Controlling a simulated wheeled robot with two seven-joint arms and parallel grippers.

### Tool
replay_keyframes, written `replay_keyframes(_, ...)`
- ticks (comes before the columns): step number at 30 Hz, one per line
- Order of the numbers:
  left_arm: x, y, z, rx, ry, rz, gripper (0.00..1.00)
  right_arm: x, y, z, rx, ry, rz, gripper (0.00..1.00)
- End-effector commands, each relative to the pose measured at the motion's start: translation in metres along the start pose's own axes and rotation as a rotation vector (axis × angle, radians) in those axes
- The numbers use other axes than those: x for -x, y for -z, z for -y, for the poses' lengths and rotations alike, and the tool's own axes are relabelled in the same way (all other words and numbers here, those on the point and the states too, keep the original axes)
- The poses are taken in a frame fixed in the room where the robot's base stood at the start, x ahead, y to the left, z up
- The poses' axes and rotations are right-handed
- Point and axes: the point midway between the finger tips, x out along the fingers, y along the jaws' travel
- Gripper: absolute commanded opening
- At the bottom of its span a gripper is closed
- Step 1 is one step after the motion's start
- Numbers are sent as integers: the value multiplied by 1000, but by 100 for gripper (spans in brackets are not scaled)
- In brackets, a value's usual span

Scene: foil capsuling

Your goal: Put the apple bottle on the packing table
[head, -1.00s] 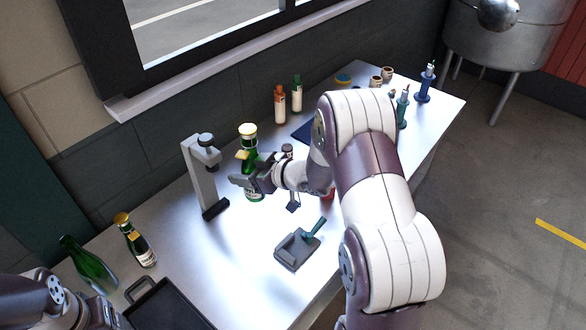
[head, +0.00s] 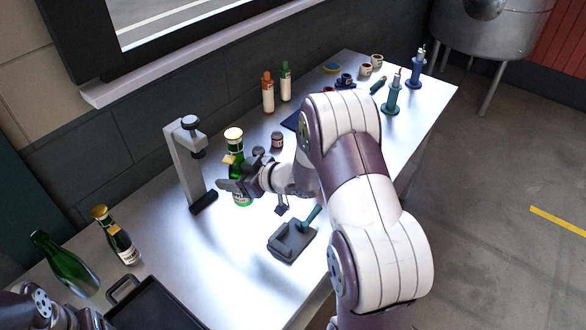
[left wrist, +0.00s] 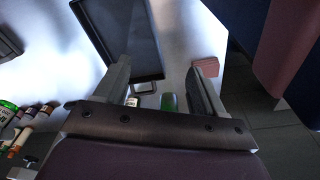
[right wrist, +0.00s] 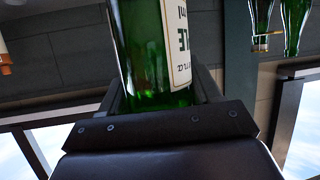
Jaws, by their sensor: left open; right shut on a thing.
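A green bottle with a gold top (head: 235,148) is in my right gripper (head: 230,186), beside the dark-and-grey press stand (head: 185,165). In the right wrist view its green glass body (right wrist: 140,50) and part of a white label (right wrist: 178,40) show between the fingers; I cannot read the label as apple. The bottle is nearly upright; I cannot tell whether its base touches the metal table (head: 185,245). My left gripper (left wrist: 160,85) is open and empty. In the head view only part of my left arm shows at the lower left.
A green bottle (head: 65,262) and a gold-topped bottle (head: 116,238) stand at the left, near a black tray (head: 160,305). A grey block with a teal handle (head: 290,240) lies in front. Small bottles (head: 268,95), jars and teal and blue tools stand farther back.

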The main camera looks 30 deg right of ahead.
Motion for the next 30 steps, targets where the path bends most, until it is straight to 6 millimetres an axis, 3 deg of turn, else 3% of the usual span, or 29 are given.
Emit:
replay_keyframes(1, -15, -2, 0, 0, 0, 0, 69, -6, -13, 0, 1, -1, -2, 13)
replay_keyframes(3, -22, -3, 0, 0, 0, 0, 69, -8, -20, 0, 1, -1, -2, 13)
replay_keyframes(11, -22, -3, 0, 0, 0, 0, 69, -10, -22, 4, 0, 1, -3, 13)
replay_keyframes(14, -20, -2, 0, 0, 0, 0, 69, -16, -31, 25, -2, 5, 1, 13)
replay_keyframes(21, -10, -1, 0, 0, 0, 0, 69, -36, -62, 94, 0, 6, 1, 13)
replay_keyframes(25, -8, -1, 0, 0, 0, 0, 69, -43, -73, 114, 0, 2, -1, 13)
replay_keyframes(30, -5, 0, 0, 0, 0, 0, 69, -52, -94, 121, -1, 0, 2, 13)
